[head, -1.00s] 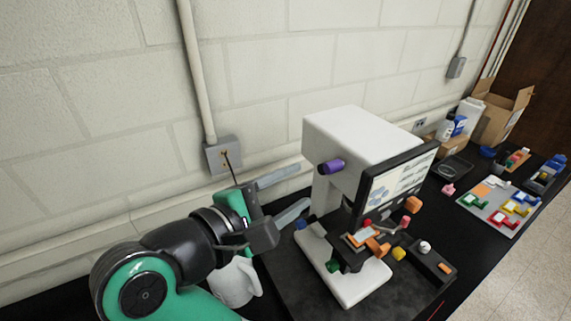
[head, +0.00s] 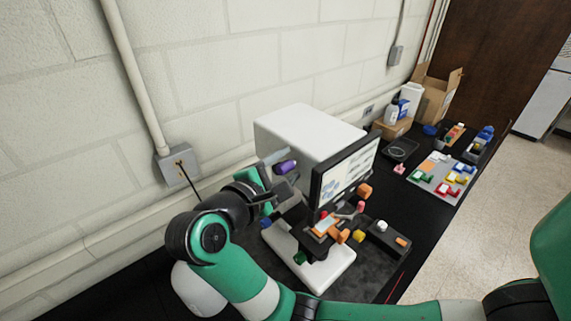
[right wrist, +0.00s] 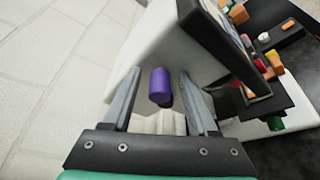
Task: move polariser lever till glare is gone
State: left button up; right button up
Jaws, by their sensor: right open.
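A white microscope (head: 305,128) with a screen (head: 346,174) stands on a dark mat. The screen shows a pale picture with bluish patches; I cannot tell how much glare it has. A purple knob (head: 285,167) sticks out of the microscope's left side. I cannot tell for sure that it is the polariser lever. My right gripper (head: 280,171) is open at the knob, one finger on each side. In the right wrist view the purple knob (right wrist: 160,86) lies between the open fingers (right wrist: 158,76), with a gap on both sides. My left gripper is not in view.
An orange slide stage (head: 325,226) and several coloured knobs sit below the screen. A dark control box (head: 385,238) stands to its right. A tray (head: 432,172) of coloured pieces and a cardboard box (head: 437,97) are further back. The wall is close behind the microscope.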

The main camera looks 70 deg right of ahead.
grip_shut()
dwell(1.4)
